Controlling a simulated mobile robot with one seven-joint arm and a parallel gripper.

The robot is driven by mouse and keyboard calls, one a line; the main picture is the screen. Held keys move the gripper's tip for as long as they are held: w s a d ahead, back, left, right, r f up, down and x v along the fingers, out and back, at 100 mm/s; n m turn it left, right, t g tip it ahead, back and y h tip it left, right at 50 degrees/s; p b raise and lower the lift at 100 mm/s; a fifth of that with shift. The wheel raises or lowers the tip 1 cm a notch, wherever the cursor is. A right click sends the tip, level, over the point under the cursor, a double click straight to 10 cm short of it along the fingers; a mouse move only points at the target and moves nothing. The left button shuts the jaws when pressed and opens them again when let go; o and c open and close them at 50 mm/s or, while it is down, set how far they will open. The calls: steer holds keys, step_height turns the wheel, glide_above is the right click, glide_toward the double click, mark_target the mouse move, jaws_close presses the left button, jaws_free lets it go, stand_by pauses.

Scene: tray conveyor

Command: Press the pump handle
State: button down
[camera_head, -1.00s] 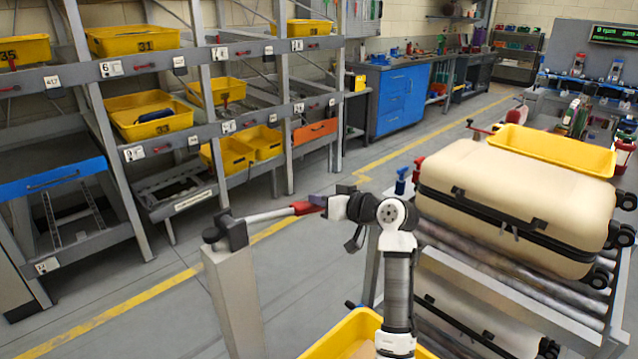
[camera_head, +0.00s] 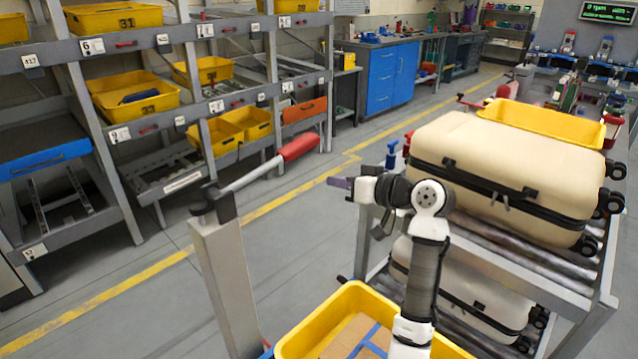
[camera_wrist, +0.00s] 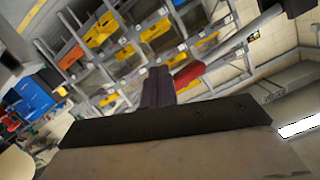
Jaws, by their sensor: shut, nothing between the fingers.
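The pump handle is a grey lever (camera_head: 255,175) with a red grip (camera_head: 300,147), hinged on a dark joint atop a grey post (camera_head: 222,275). It slants upward to the right from the joint. My gripper (camera_head: 340,183) is shut and empty, to the right of and lower in the picture than the red grip, with a visible gap between them. In the wrist view my shut fingers (camera_wrist: 158,88) stand in the middle, and the red grip (camera_wrist: 188,76) appears just right of them, partly behind them.
A yellow bin (camera_head: 300,340) with a cardboard box stands below my arm. Suitcases lie on a roller rack (camera_head: 560,285) to the right. Shelving with yellow bins (camera_head: 135,97) stands at the left. The floor between is open.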

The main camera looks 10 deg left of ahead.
steer(key=v, duration=0.5)
steer(key=shift+a+r+b, duration=0.1)
steer(key=shift+r+b, duration=0.1)
steer(key=shift+b, duration=0.1)
steer(key=shift+r, duration=0.15)
stand_by(0.9)
